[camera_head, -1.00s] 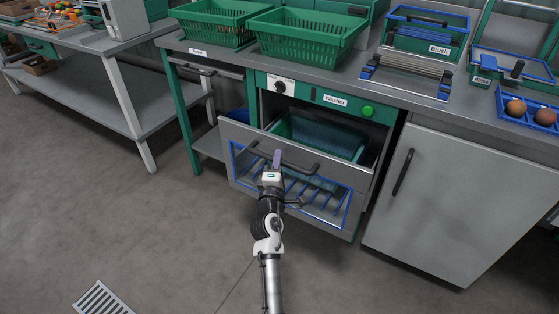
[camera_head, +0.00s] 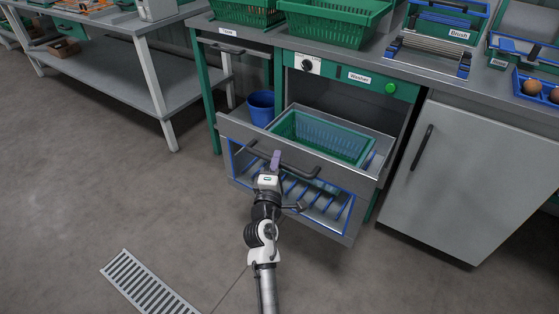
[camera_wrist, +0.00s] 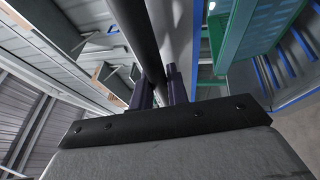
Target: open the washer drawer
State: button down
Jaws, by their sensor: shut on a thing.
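The washer drawer (camera_head: 342,167) is pulled out from under the counter, below the panel labelled Washer (camera_head: 359,78). A green basket (camera_head: 322,138) sits inside it, and the drawer also shows at the right of the wrist view. My gripper (camera_head: 275,160) is shut on the dark bar handle (camera_head: 300,171) on the drawer's front. In the wrist view the handle (camera_wrist: 139,35) runs between the two purple fingers of my gripper (camera_wrist: 158,88). The fingertips are partly hidden behind the handle.
A grey cabinet door (camera_head: 455,185) is at the right. A blue bucket (camera_head: 261,107) stands behind the drawer's left side. The floor in front is clear, with a drain grate (camera_head: 150,284).

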jog(key=shift+s+a, duration=0.15)
jog(key=shift+s, duration=0.05)
jog(key=c, duration=1.4)
grip_release()
jog(key=shift+o, duration=0.2)
